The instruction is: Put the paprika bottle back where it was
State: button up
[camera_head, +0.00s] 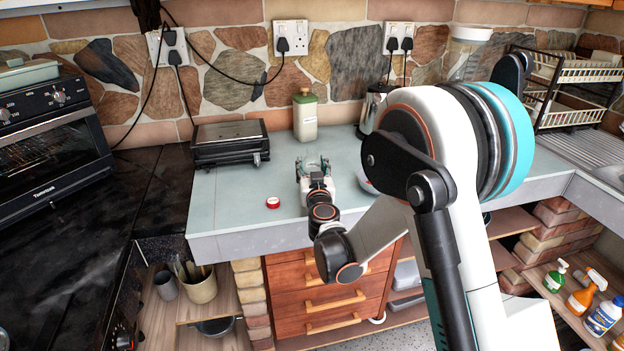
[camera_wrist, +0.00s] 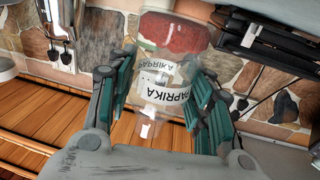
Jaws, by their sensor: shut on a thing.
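The paprika bottle (camera_wrist: 164,92) is a clear bottle with a white PAPRIKA label. Red shows at its upper end in the wrist view. My gripper (camera_wrist: 168,78) is shut on it, with a green-padded finger on each side of its body. In the head view my gripper (camera_head: 313,164) is over the grey counter (camera_head: 232,207), left of my arm's large white links. The bottle is too small and see-through to make out clearly there.
A small red-and-white round thing (camera_head: 273,202) lies on the counter left of my gripper. The counter's front left is mostly clear.

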jog(key=shift+f+b, duration=0.45)
jog(key=shift+f, duration=1.05)
jog(key=shift+f, duration=0.15)
jog(key=o, duration=1.1)
jog(key=shift+s+r, duration=0.2)
jog(key=shift+s, duration=0.05)
jog(key=s+d, duration=0.1)
jog(key=s, duration=1)
jog(key=shift+s+d, duration=0.2)
jog(key=shift+d, duration=0.2)
